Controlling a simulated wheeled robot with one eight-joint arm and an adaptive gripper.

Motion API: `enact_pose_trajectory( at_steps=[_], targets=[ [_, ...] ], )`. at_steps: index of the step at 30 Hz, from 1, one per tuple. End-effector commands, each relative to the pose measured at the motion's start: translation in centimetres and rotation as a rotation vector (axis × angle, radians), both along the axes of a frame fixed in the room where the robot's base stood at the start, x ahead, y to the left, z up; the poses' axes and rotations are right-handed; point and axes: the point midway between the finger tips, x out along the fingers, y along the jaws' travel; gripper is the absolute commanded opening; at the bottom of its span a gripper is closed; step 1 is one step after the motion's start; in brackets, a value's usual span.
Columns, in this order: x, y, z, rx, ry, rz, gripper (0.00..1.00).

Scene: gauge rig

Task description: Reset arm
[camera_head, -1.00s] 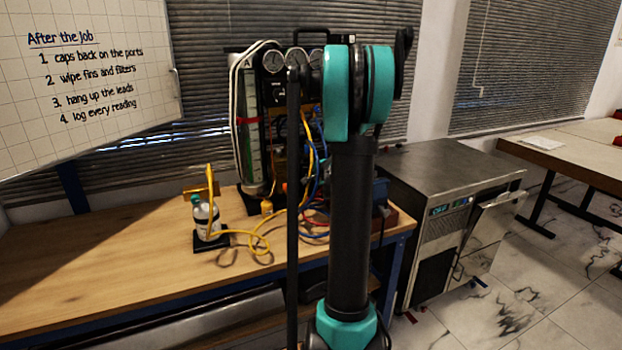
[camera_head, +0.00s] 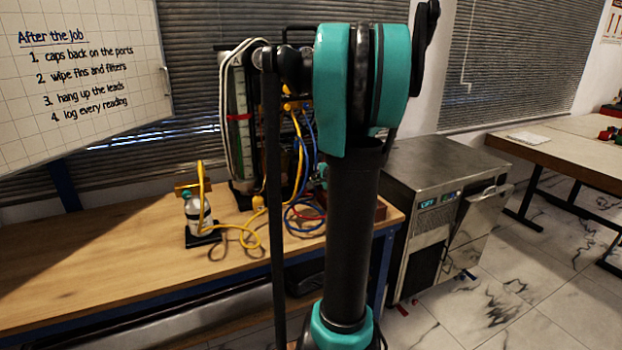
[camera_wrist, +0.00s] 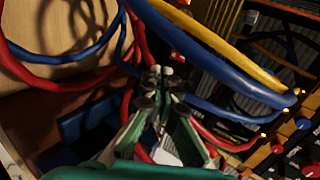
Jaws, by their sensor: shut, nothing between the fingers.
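My gripper (camera_wrist: 165,88) shows in the wrist view with its fingertips together and nothing seen between them. Blue, red and yellow hoses (camera_wrist: 222,65) loop close around and behind the fingers; I cannot tell whether any touches them. In the head view my arm (camera_head: 352,220) stands upright in front of the bench, its teal joint at the top.
A wooden bench (camera_head: 110,265) carries a gauge rig (camera_head: 240,125) with hoses (camera_head: 300,210) and a bottle (camera_head: 197,212) on a dark base. A metal machine (camera_head: 440,175) with an open door stands right of the bench. A whiteboard (camera_head: 80,90) hangs at left.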

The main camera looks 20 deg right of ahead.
Motion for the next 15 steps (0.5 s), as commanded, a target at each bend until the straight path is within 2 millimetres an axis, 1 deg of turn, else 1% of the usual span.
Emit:
enact_pose_trajectory(
  at_steps=[4,15],
  targets=[
    [-0.76,-0.04,0.15,-0.001,0.0,0.0,0.0],
    [-0.81,-0.03,0.18,-0.001,0.0,0.001,0.0]
  ],
)
